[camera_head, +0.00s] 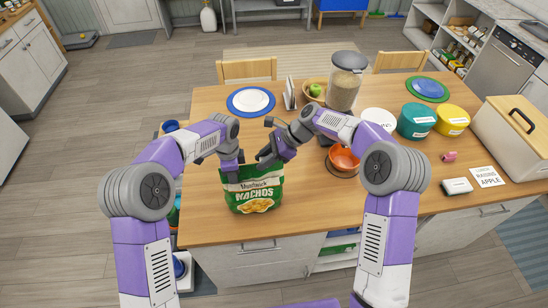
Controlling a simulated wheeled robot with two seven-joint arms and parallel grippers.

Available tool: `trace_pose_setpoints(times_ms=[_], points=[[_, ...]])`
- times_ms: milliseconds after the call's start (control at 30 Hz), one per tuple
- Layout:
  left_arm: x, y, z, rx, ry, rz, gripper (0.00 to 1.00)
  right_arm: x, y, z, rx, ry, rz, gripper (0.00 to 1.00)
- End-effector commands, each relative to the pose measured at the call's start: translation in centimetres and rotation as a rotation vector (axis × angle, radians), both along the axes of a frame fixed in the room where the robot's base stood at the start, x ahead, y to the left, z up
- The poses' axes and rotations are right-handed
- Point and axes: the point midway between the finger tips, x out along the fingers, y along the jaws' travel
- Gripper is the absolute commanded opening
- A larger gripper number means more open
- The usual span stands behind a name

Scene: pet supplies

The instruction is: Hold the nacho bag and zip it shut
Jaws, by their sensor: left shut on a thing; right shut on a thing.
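The green nacho bag (253,191) stands upright on the wooden table near its front edge, its printed front facing me. My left gripper (230,173) is shut on the bag at its upper left edge. My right gripper (263,161) is shut at the bag's top, to the right of the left gripper, where the zip would be. The zip itself is too small to make out, and the fingers hide part of the bag's top edge.
An orange bowl (344,160) and a tall grain container (345,82) stand right of the bag. A blue-rimmed plate (251,101) lies behind. Teal (416,121) and yellow (452,119) tubs and a cream bin (507,132) are on the right.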

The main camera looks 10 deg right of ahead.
Motion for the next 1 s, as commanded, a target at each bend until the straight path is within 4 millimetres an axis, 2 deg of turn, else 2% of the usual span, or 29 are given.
trace_pose_setpoints(times_ms=[33,200,233,367,733,867,1000], points=[[-0.3,0.2,-0.8,0.005,0.014,0.002,0.00,-0.1,0.1,-0.1,0.003,0.004,0.002,0.00],[-0.3,0.2,-0.8,0.005,0.014,0.003,0.00,-0.1,0.1,0.0,0.003,0.004,0.002,0.00],[-0.3,0.2,-0.8,0.005,0.014,0.003,0.00,-0.1,0.1,0.0,0.003,0.004,0.002,0.30],[-0.3,0.2,-0.8,0.005,0.015,0.003,0.00,-0.1,0.1,0.0,0.003,0.003,0.001,0.50],[-0.3,0.2,-0.8,0.005,0.016,0.002,0.00,0.0,-0.4,0.3,0.001,0.000,-0.001,0.51],[-0.3,0.2,-0.8,0.006,0.016,0.002,0.00,0.1,-1.7,1.6,0.001,-0.002,-0.004,0.51],[-0.3,0.2,-0.8,0.006,0.016,0.002,0.00,0.1,-3.8,3.8,0.001,-0.003,-0.004,0.51]])
